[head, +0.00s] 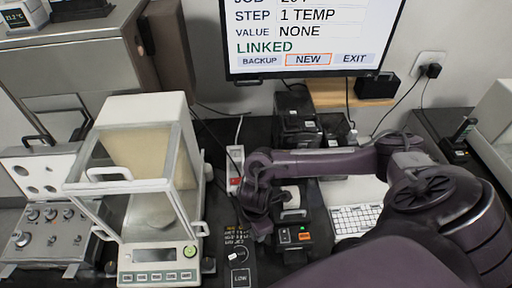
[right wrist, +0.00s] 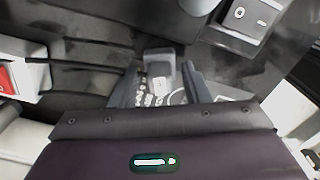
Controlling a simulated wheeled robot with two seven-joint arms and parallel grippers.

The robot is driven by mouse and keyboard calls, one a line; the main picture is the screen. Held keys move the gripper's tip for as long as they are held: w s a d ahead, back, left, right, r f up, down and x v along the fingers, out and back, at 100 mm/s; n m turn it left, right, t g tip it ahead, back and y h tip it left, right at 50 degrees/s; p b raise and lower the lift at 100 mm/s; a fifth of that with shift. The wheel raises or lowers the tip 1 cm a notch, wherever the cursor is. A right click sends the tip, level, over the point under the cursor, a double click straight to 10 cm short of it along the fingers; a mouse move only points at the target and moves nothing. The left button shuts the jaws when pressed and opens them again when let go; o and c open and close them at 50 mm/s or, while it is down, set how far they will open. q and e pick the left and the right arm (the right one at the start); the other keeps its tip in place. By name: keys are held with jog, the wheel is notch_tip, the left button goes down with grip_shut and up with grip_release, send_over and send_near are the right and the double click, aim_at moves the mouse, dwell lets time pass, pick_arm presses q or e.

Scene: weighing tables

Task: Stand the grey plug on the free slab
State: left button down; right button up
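My right gripper (right wrist: 160,70) is open in the right wrist view, with its two dark fingers apart. A grey block (right wrist: 158,63) shows between and beyond the fingertips, clear of both; I cannot tell whether it is the grey plug. In the head view my right arm reaches in from the right and bends down in the middle, and its fingertips are hidden. A dark slab marked LOW (head: 240,279) lies at the bottom middle. A small pale piece (head: 238,256) lies on a printed dark surface just behind it. My left gripper is out of view.
A glass-sided balance (head: 150,190) stands left of my right arm. A black unit with orange and green buttons (head: 294,236) and a white keyboard (head: 357,219) lie close to the arm. A screen (head: 310,40) hangs behind. A control box (head: 45,225) is at far left.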

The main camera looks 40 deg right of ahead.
jog(key=shift+r, duration=0.2)
notch_tip(320, 180, up, 4)
jog(key=shift+w+f, duration=0.1)
notch_tip(320, 180, up, 8)
jog(key=p, duration=0.3)
dwell(0.6)
